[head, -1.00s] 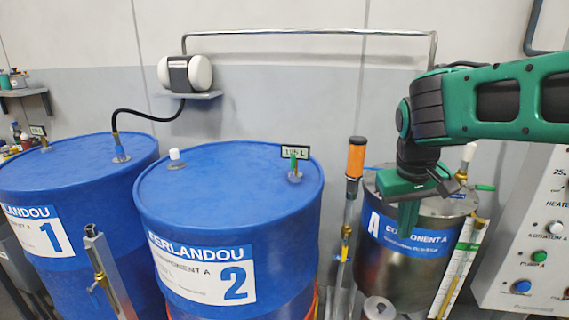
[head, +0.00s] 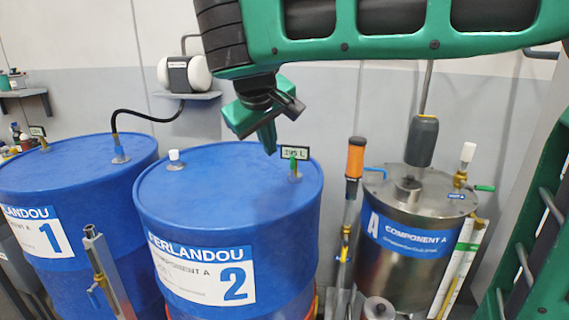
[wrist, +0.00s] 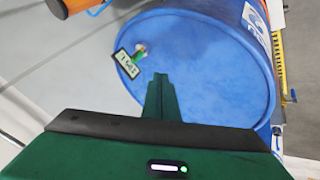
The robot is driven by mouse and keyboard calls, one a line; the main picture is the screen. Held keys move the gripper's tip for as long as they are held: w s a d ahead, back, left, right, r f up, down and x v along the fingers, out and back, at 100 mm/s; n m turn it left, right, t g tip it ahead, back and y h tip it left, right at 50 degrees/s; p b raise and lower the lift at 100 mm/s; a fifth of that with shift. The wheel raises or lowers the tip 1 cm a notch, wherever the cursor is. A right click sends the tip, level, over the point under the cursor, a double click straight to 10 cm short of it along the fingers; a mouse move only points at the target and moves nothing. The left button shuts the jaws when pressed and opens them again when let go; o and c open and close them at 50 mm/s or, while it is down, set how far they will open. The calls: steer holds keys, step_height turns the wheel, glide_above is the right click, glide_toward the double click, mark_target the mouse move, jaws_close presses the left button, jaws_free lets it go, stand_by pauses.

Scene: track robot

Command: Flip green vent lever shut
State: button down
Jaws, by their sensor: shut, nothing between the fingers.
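The green lever (head: 484,188) sticks out to the right, roughly level, from a brass valve (head: 460,180) with a white cap on top of the steel Component A tank (head: 400,272). My gripper (head: 268,146) is shut and empty. It is above blue drum 2 (head: 215,190), well to the left of the lever. In the wrist view my shut fingers (wrist: 158,84) point at the drum's top, near a green-stemmed level gauge (wrist: 139,52). The lever is not in the wrist view.
The gauge on drum 2 carries a small litre sign (head: 295,152) near my fingertips. An orange-topped pipe (head: 355,160) stands between drum 2 and the tank. A grey cylinder (head: 422,140) rises from the tank lid. Blue drum 1 (head: 75,160) stands at left.

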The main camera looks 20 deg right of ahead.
mark_target(293, 166)
steer(key=shift+d, duration=0.1)
steer(key=x, duration=1)
steer(key=shift+f, duration=0.15)
steer(key=shift+w+d, duration=0.2)
steer(key=shift+d, duration=0.35)
steer(key=shift+w+d, duration=0.25)
steer(key=shift+d, duration=0.3)
steer(key=shift+w+d, duration=0.4)
steer(key=shift+d, duration=0.3)
steer(key=shift+a, duration=0.2)
steer(key=shift+d, duration=0.1)
